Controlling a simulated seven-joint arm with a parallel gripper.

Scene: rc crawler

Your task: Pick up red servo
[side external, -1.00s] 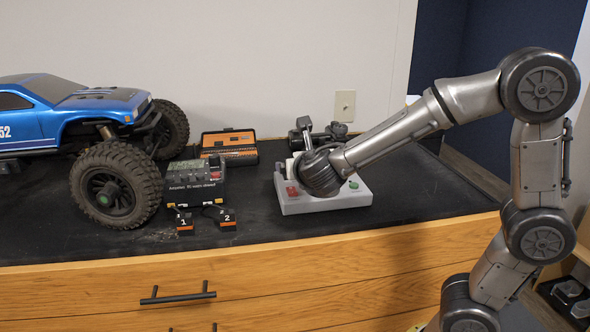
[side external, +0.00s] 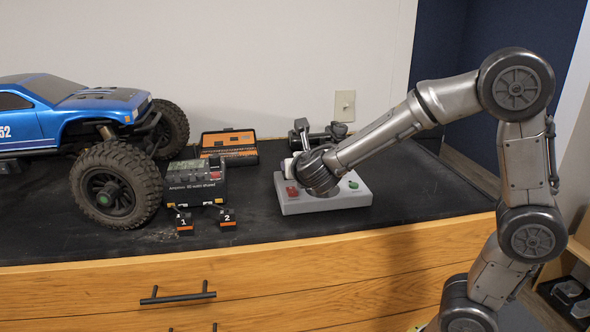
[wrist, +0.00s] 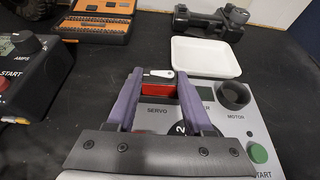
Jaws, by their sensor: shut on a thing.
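The red servo (wrist: 158,87) shows in the wrist view between the two purple fingers of my gripper (wrist: 159,82). My gripper is shut on it, with a finger on either side. The servo is over the grey tester box (wrist: 262,122), near the "SERVO" label; I cannot tell whether it is clear of its slot. In the side view my gripper (side external: 291,176) is low over the left part of the tester box (side external: 325,203), and my wrist hides most of the servo.
A white tray (wrist: 206,57) lies behind the box, with a dark metal tool (wrist: 211,20) beyond it. A black charger (side external: 197,183), an orange tool case (side external: 229,147) and the blue crawler (side external: 85,115) stand to the left. A green start button (wrist: 257,153) is on the box.

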